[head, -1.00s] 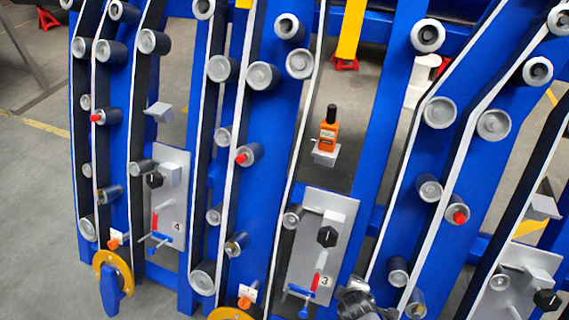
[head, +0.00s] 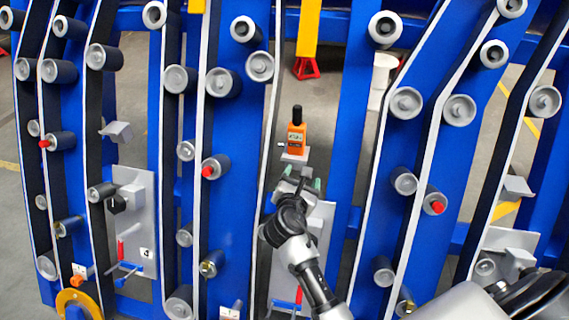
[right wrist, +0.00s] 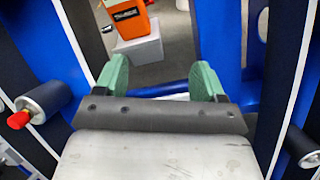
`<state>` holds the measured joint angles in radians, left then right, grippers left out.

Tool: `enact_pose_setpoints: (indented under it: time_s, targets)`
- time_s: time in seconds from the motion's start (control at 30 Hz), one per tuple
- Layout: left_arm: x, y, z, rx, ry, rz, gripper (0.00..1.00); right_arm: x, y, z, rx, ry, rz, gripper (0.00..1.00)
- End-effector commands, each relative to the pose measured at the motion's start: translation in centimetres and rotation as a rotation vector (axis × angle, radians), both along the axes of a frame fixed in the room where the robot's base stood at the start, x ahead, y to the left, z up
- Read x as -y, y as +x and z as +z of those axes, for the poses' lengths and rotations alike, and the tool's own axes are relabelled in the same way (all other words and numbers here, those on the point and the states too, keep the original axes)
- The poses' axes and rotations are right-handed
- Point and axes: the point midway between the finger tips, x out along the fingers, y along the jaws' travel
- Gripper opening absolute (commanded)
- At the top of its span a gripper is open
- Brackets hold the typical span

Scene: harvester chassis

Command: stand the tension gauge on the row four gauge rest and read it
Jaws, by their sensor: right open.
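The tension gauge (head: 296,138), orange with a black top and a small display, stands upright on a small grey rest (head: 295,157) in the middle of the head view. In the right wrist view the gauge (right wrist: 133,22) is cut off by the top edge, on its rest (right wrist: 140,50). My right gripper (head: 302,181) is open and empty just below and in front of that rest; its green fingertips (right wrist: 163,85) are apart. The row four gauge rest (head: 117,131) is a bare grey ledge at the left, above the plate marked 4 (head: 133,195). My left gripper is out of view.
Blue uprights with belts and protruding grey rollers (head: 222,82) flank the gauge on both sides. A roller with a red tip (right wrist: 42,105) is left of the right gripper. Another empty rest (head: 515,188) is at the right.

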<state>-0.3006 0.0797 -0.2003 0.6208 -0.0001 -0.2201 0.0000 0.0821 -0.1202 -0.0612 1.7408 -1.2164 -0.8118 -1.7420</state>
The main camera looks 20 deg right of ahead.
Motion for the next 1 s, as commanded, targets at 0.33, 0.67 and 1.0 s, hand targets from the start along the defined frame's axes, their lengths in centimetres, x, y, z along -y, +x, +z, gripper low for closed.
enact_pose_setpoints:
  time_s: [0.33, 0.67, 1.0]
  targets:
    - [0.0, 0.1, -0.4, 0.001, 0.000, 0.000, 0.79, -1.0, 3.4, 3.4, -0.099, -0.366, 0.048, 0.70]
    - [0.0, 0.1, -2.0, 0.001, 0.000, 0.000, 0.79, 1.3, 6.4, 3.2, -0.097, -0.363, 0.046, 0.70]
    - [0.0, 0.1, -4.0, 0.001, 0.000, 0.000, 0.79, 3.9, 9.8, 3.2, -0.097, -0.362, 0.047, 0.70]
